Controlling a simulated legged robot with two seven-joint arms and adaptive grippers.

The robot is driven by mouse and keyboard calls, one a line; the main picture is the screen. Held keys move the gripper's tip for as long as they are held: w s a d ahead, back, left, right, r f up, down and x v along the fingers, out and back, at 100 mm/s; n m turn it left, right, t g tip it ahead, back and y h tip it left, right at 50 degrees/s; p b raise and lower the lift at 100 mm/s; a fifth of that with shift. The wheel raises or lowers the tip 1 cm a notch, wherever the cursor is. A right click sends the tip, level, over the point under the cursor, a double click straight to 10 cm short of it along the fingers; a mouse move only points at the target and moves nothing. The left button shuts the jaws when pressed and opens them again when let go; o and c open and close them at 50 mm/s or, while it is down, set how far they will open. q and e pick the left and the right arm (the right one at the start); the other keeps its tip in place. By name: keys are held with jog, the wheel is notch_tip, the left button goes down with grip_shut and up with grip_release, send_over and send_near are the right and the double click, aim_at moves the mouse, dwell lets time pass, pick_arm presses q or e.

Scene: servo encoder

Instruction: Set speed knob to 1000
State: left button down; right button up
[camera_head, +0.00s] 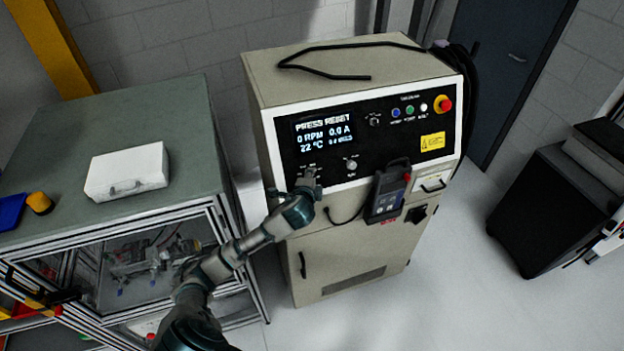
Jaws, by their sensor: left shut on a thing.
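A beige control cabinet (345,265) stands in the middle with a black front panel (360,135). Its display (324,133) reads PRESS RESET, 0 RPM, 0.0 A and 22 °C. My left gripper (307,178) is at the panel's lower left, below the display, and is shut on a knob there. The gripper hides most of that knob, so its setting cannot be read. A second knob (351,164) shows just right of the gripper. Its label is too small to read. My right gripper is not in view.
A red emergency button (443,104) and small coloured buttons sit at the panel's upper right. A handheld pendant (388,191) hangs on the cabinet front. A workbench (75,145) with a white case (127,171) stands left.

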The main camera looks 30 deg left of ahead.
pick_arm(q)
jog(key=m, duration=0.1)
jog(key=m+g, duration=0.1)
jog(key=m, duration=0.1)
jog(key=shift+a+f+m+g+h, duration=0.1)
jog(key=shift+a+m+g+h, duration=0.05)
jog(key=shift+m+g+h, duration=0.15)
dwell(0.4)
